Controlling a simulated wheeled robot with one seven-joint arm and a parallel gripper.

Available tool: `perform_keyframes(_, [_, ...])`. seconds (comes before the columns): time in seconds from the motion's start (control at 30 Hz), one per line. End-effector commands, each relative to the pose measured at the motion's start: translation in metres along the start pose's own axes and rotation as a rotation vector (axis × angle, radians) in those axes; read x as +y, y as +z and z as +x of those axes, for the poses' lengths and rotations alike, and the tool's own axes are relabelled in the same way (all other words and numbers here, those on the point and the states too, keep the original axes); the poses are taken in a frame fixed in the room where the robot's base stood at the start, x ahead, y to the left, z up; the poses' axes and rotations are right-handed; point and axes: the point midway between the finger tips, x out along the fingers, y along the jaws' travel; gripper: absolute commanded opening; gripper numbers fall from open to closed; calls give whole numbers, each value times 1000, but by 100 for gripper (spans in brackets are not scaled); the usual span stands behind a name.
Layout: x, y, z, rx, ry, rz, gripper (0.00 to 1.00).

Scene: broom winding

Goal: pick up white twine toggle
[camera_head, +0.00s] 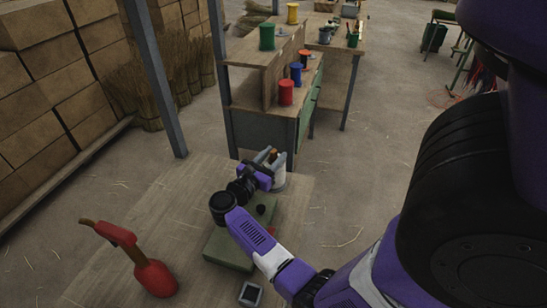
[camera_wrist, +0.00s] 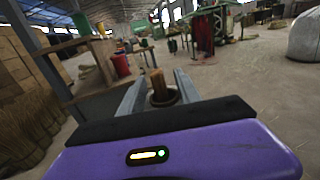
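A white cylinder (camera_head: 279,181), likely the twine spool, stands near the far right edge of the wooden table (camera_head: 180,195). A short brown wooden peg, likely the toggle (camera_head: 272,157), shows at its top. My gripper (camera_head: 268,164) reaches to this spot, and its body hides part of the cylinder. In the wrist view the brown peg (camera_wrist: 158,84) stands up from a dark round opening between the two grey fingers of my gripper (camera_wrist: 160,88). The fingers are apart, with a gap visible on each side of the peg. Contact below is hidden.
A green block (camera_head: 228,250) lies on the table under my arm. A bench with coloured spools (camera_head: 286,92) and a metal post (camera_head: 158,80) stand beyond.

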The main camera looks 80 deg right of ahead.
Motion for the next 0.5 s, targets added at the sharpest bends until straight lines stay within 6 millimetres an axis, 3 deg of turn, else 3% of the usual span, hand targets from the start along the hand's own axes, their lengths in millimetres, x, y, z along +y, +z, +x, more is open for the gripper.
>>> perform_keyframes(0.07, [0,0,0,0,0,0,40])
perform_keyframes(0.27, [0,0,0,0,0,0,1])
perform_keyframes(0.5, [0,0,0,0,1,0,0])
